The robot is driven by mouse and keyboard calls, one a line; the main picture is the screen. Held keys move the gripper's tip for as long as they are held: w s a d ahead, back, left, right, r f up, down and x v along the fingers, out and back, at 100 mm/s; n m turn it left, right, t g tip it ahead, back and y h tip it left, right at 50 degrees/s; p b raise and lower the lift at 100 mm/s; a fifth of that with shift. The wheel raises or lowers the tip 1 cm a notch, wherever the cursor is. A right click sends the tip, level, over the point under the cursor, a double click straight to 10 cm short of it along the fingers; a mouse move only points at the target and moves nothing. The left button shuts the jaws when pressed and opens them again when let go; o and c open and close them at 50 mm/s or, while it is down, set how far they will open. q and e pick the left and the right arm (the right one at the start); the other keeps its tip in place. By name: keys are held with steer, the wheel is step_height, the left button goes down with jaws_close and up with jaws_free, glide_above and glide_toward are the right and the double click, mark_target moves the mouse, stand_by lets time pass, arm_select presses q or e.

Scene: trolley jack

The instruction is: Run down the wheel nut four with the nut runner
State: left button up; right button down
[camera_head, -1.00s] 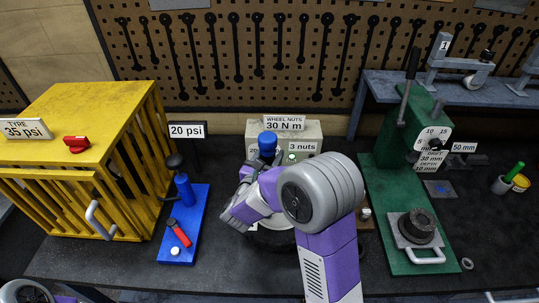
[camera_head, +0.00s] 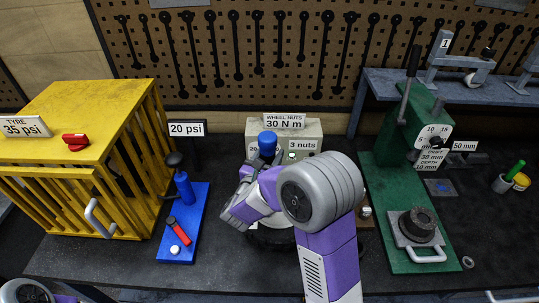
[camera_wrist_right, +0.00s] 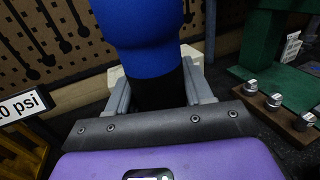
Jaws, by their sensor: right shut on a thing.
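The nut runner (camera_head: 267,142) has a blue top and a dark lower body. It also fills the upper middle of the right wrist view (camera_wrist_right: 140,22). My right gripper (camera_wrist_right: 160,88) is shut on its dark body and holds it upright above the wheel. The wheel (camera_head: 275,238) shows only as a dark tyre edge and a bit of pale rim behind my right arm. The wheel nuts on it and the runner's lower end are hidden. In the right wrist view several loose nuts (camera_wrist_right: 273,100) sit on a brown block. My left gripper is not in view.
Behind the wheel stands a grey box with a "WHEEL NUTS 30 N m" sign (camera_head: 284,121), a "3 nuts" label and a green light. A yellow cage (camera_head: 100,90) and blue board (camera_head: 200,225) are left. A green press (camera_head: 385,185) is right.

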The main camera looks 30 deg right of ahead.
steer(key=shift+f+b, duration=1.1)
steer(key=shift+f, duration=0.2)
stand_by(2.3)
steer(key=shift+r+p, duration=0.9)
steer(key=shift+r, duration=0.2)
steer(key=shift+r+p, duration=1.6)
steer(key=shift+r, duration=0.45)
steer(key=shift+f, duration=0.1)
